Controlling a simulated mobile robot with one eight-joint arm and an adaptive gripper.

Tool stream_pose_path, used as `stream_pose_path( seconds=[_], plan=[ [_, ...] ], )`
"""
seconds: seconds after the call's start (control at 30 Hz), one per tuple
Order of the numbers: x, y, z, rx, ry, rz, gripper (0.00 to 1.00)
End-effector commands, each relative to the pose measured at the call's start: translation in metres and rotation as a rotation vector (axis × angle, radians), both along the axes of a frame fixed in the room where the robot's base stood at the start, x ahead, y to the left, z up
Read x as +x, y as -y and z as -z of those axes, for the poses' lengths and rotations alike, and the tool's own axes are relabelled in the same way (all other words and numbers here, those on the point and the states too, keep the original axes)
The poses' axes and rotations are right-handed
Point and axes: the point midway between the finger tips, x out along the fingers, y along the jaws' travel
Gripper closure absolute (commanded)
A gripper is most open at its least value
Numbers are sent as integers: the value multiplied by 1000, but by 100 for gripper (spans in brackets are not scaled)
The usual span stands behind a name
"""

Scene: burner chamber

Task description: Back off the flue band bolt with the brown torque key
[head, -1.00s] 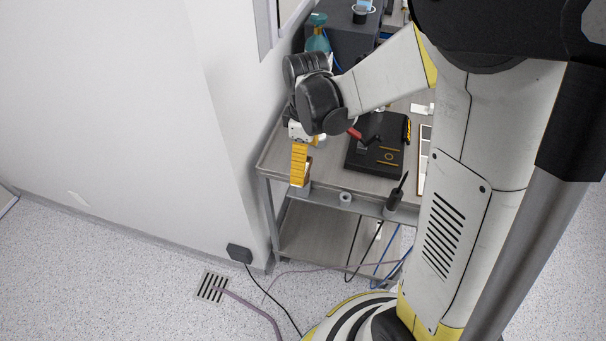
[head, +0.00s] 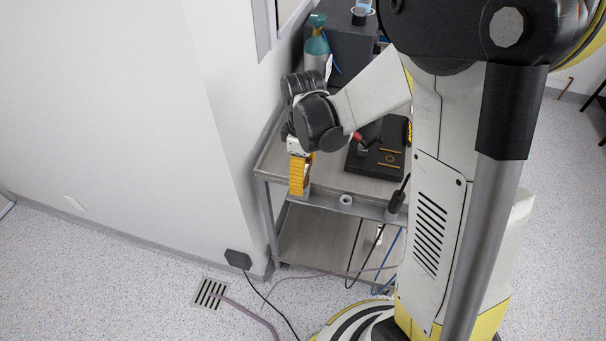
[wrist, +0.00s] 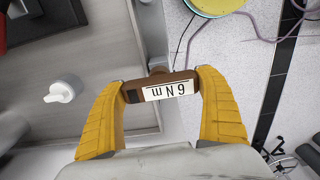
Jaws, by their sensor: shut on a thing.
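In the head view my gripper (head: 299,188) points down at the cart's front left corner, by a grey holder on the front edge. The key is mostly hidden there, and its lower end cannot be made out. I cannot pick out the flue band bolt in either view.
The cart (head: 330,186) stands against the white wall. A black fixture block (head: 372,160) lies on it. An empty ring holder (head: 346,200) and a black-handled tool (head: 396,203) sit along the front edge. A teal bottle (head: 316,45) stands behind. Cables cross the floor.

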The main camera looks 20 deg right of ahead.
Motion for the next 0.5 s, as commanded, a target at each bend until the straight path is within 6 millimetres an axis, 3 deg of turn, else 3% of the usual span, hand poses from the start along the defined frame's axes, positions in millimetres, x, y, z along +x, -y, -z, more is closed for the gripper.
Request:
stream_pose_path(
  seconds=[0.17,0.4,0.5],
  plan=[
    [0,0,-8,0,0,0,55],
    [0,0,-46,0,0,0,55],
    [-5,21,-56,0,0,6,56]
  ],
)
